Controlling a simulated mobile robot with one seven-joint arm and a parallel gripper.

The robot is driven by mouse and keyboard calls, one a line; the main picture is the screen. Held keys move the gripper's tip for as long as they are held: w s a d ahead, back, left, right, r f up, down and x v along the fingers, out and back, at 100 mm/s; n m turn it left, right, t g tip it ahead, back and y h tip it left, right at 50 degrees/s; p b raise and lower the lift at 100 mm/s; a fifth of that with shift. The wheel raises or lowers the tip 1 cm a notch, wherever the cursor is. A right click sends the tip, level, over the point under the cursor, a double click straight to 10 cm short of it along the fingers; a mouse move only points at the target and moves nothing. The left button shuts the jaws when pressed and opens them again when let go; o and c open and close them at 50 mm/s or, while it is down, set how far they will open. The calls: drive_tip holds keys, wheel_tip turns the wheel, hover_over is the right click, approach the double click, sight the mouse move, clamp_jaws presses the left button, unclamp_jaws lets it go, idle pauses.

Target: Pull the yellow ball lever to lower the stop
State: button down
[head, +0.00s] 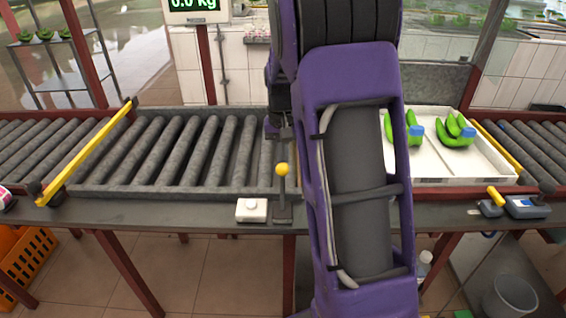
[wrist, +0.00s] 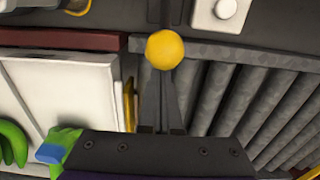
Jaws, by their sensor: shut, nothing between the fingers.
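The yellow ball lever (head: 282,170) stands upright on the front rail of the conveyor, with a dark stem and base plate. The ball also shows in the wrist view (wrist: 165,50), at upper centre, just beyond my fingertips. My gripper (head: 286,143) is above and behind the ball in the head view, partly hidden by my arm. In the wrist view my gripper (wrist: 163,78) has its fingers together and empty. I cannot tell if they touch the ball. A yellow strip (wrist: 128,105), perhaps the stop, shows between tray and rollers; its height is unclear.
A white tray (head: 450,170) with green bananas in blue wraps lies on the right. A white button box (head: 252,210) sits just left of the lever. A yellow bar (head: 88,152) crosses the rollers at left. A scanner-like device (head: 527,207) lies at right on the rail.

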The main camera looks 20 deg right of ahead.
drive_tip(key=shift+s+a+b, duration=0.15)
drive_tip(key=shift+s+a, duration=0.45)
drive_tip(key=shift+s, duration=0.8)
drive_tip(key=shift+s+a+b, duration=0.2)
drive_tip(key=shift+s+a, duration=0.35)
drive_tip(key=shift+s, duration=0.85)
drive_tip(key=shift+s+a+b, duration=0.15)
drive_tip(key=shift+s+a, duration=0.45)
drive_tip(key=shift+s, duration=0.8)
drive_tip(key=shift+w+d+p, duration=0.25)
drive_tip(key=shift+w+p, duration=0.05)
drive_tip(key=shift+w, duration=0.35)
wheel_tip(320, 180, up, 10)
drive_tip(key=p, duration=0.8)
